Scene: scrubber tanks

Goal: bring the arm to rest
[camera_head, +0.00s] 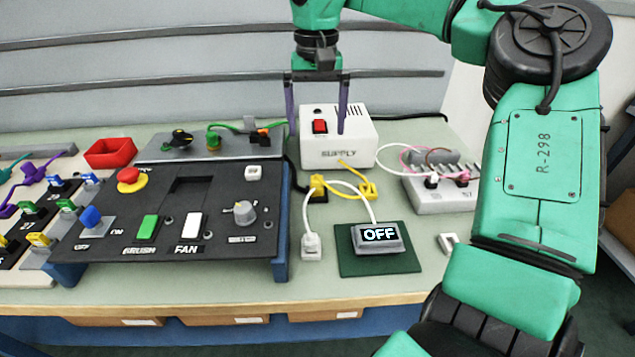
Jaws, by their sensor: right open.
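My right gripper (317,131) hangs fingers-down at the white supply box, its arm coming in from the right and across the top. Its two purple fingers are spread wide, with nothing seen between them but the box behind. The fingertips overlap the upper part of the supply box (352,155) in the picture; I cannot tell whether they touch it. A red switch (320,127) on the box front shows between the fingers. My left gripper is not in view.
A black control panel (228,254) stands left of centre. A display reading OFF (380,236) lies on a green mat (352,266). A grey socket block (447,197) with cables is at right. A red tray (110,153) sits at back left. Cables cross the middle.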

